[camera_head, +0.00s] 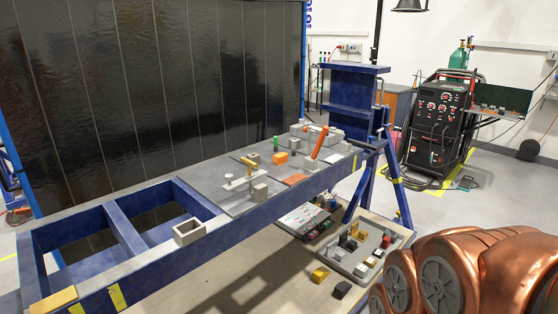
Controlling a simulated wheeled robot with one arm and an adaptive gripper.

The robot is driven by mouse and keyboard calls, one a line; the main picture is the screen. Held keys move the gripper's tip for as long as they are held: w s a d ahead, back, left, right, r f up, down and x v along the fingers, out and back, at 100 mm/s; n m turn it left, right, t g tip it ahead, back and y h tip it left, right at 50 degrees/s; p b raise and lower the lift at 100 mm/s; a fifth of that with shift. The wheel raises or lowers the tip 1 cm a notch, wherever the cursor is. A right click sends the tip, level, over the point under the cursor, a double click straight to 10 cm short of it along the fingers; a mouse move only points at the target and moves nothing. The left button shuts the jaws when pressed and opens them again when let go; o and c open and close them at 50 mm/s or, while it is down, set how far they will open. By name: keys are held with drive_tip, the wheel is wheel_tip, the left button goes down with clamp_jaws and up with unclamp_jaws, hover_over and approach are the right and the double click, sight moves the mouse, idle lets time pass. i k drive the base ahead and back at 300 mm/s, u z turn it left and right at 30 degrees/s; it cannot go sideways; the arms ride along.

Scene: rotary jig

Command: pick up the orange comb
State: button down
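Several orange things lie on the right part of the blue jig's grey top (215,172). One is a tall, leaning orange piece (319,142) near the far right end. One is a small orange block (281,157) to its left. One is a flat, reddish-orange piece (294,179) nearer the front edge. They are too small for me to tell which is the comb, as no teeth show. My gripper is not in view.
The jig's left half has open frames. Below are a tray (340,262) of small blocks and a loose yellow block (320,274).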

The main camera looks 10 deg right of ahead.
sight(280, 159)
drive_tip(key=z, duration=1.45)
drive_tip(key=i, duration=1.9)
drive_tip(key=u, duration=2.75)
